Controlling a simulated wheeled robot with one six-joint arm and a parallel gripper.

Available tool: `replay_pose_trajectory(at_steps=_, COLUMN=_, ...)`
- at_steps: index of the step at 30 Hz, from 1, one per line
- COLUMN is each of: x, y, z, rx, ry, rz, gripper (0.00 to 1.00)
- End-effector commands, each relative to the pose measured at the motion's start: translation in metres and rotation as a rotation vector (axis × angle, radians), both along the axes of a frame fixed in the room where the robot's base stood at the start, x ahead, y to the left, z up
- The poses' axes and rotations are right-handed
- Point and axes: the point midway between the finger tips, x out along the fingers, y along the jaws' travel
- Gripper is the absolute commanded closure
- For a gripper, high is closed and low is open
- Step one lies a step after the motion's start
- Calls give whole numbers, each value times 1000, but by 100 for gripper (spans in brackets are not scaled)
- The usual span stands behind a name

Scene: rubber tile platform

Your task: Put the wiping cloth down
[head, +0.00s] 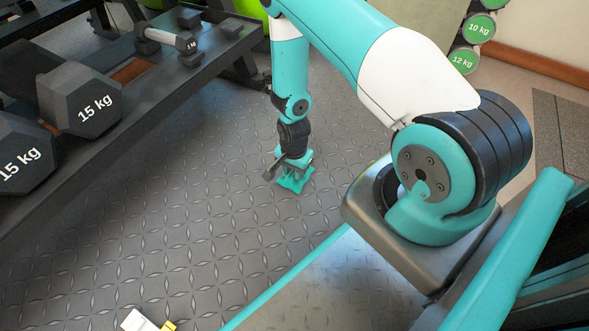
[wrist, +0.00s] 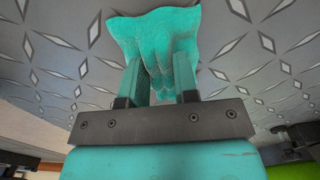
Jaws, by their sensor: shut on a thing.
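The wiping cloth (wrist: 155,45) is teal and crumpled. In the wrist view it bunches between the two fingers of my gripper (wrist: 160,75) and spreads out beyond their tips. In the head view my gripper (head: 292,172) points down near the grey patterned floor, with the cloth (head: 294,181) at its lower end. The cloth and my gripper have nearly the same teal colour. I cannot tell whether the cloth touches the floor.
A dark rack (head: 150,75) with 15 kg dumbbells (head: 80,98) runs along the left. Green-ended dumbbells (head: 479,28) stand at the back right. A white and yellow object (head: 140,322) lies at the bottom edge. The tiled floor (head: 200,220) around my gripper is clear.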

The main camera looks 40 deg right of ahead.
Motion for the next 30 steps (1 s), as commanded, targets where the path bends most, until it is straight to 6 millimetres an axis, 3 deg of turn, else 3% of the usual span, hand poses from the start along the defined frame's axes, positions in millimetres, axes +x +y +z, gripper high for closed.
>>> replay_pose_trajectory(at_steps=2, x=0, y=0, z=-4, rx=0, ry=0, rz=0, gripper=99)
replay_pose_trajectory(at_steps=3, x=0, y=0, z=-2, rx=0, ry=0, rz=0, gripper=63)
replay_pose_trajectory(at_steps=6, x=0, y=0, z=-2, rx=0, ry=0, rz=0, gripper=47)
replay_pose_trajectory(at_steps=13, x=0, y=0, z=-2, rx=0, ry=0, rz=0, gripper=47)
replay_pose_trajectory(at_steps=17, x=0, y=0, z=9, rx=0, ry=0, rz=0, gripper=47)
replay_pose_trajectory(at_steps=30, x=0, y=0, z=99, rx=0, ry=0, rz=0, gripper=47)
